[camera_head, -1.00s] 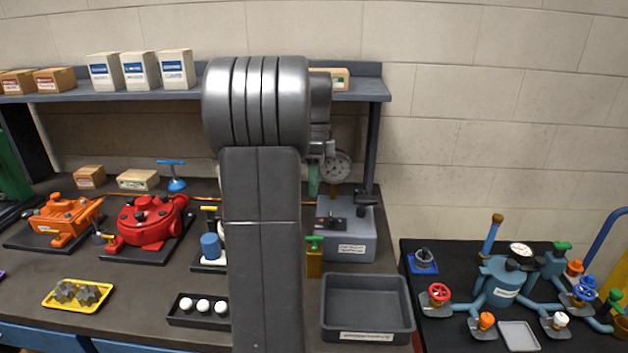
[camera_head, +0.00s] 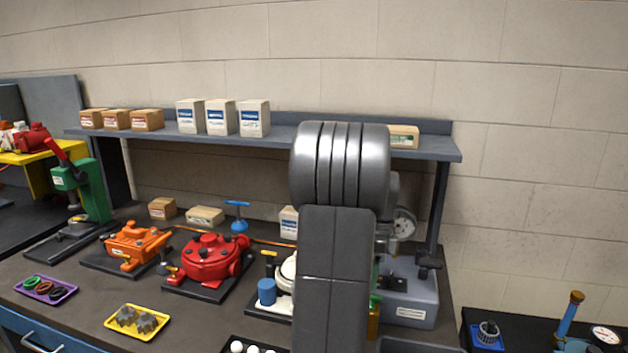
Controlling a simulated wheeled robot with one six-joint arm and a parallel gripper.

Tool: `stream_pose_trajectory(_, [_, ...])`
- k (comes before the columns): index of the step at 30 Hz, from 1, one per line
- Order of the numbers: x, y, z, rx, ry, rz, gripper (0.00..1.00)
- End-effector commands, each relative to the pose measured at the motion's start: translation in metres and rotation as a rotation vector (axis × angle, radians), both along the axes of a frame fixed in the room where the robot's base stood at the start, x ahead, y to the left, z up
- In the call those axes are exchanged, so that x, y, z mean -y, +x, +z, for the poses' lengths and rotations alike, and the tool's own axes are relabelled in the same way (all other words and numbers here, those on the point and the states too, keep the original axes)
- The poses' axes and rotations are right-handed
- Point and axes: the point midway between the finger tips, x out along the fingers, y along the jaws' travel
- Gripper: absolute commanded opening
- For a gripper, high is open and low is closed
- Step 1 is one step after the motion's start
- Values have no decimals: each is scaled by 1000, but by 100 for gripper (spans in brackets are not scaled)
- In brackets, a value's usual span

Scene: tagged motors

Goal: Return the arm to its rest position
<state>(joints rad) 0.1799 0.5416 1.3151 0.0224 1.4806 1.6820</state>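My own grey arm stands upright in the right half of the head view, in front of the workbench (camera_head: 80,270). Its thick link and rounded joint cover part of the bench and shelf. My gripper is hidden behind the arm or out of the picture, so its fingers cannot be seen. An orange motor (camera_head: 136,246) and a red motor (camera_head: 212,258) sit on dark plates to the left of the arm. A white unit (camera_head: 288,270) with a blue cylinder (camera_head: 266,292) is partly hidden by the arm.
A shelf (camera_head: 275,134) with several boxes runs above the bench. A purple tray (camera_head: 46,290) and a yellow tray (camera_head: 137,321) lie at the front left. A grey gauge stand (camera_head: 410,300) is right of the arm. A green press (camera_head: 92,195) stands at left.

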Motion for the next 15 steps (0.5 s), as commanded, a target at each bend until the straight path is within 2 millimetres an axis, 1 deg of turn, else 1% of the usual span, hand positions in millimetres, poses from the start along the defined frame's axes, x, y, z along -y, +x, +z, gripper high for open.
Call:
stream_pose_trajectory(1, [-1,-2,-9,-3,1,0,34])
stream_pose_trajectory(6, [-2,-7,-33,-3,1,0,34])
stream_pose_trajectory(10, [-3,-8,-42,-1,0,1,34])
stream_pose_trajectory(15, [-3,-9,-46,2,0,3,34])
